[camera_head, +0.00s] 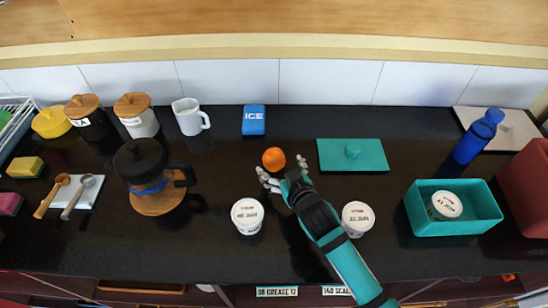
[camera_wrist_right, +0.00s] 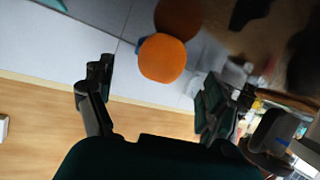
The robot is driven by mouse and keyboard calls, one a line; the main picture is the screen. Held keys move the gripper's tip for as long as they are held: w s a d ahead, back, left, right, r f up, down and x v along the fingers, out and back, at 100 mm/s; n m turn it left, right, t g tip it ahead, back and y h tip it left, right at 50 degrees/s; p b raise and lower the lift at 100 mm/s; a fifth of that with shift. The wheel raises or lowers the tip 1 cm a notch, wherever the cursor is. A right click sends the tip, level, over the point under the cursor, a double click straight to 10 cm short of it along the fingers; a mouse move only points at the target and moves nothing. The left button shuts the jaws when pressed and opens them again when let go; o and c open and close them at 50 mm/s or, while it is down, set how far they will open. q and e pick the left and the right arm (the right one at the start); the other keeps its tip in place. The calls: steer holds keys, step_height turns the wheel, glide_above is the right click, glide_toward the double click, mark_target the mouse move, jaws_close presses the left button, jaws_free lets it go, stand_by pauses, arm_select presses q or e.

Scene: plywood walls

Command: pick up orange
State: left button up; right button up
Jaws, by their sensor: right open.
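The orange (camera_head: 273,160) lies on the black counter near the middle in the head view. My right gripper (camera_head: 281,172) is open just in front of it, with its fingertips on either side of the near side of the orange. In the right wrist view, the orange (camera_wrist_right: 162,58) shows between and beyond the two spread fingers of the right gripper (camera_wrist_right: 152,85). I cannot tell whether a finger touches it. My left gripper does not show in either view.
Two white tubs (camera_head: 247,216) and (camera_head: 357,219) stand on either side of my right arm. A blue ICE box (camera_head: 253,120) stands behind the orange. A teal lid (camera_head: 352,155) lies to the right, and a black pot (camera_head: 141,162) stands to the left.

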mark_target(278, 164)
steer(key=shift+p+x, duration=0.6)
steer(key=shift+x, duration=2)
steer(key=shift+s, duration=0.1)
steer(key=c, duration=1.3)
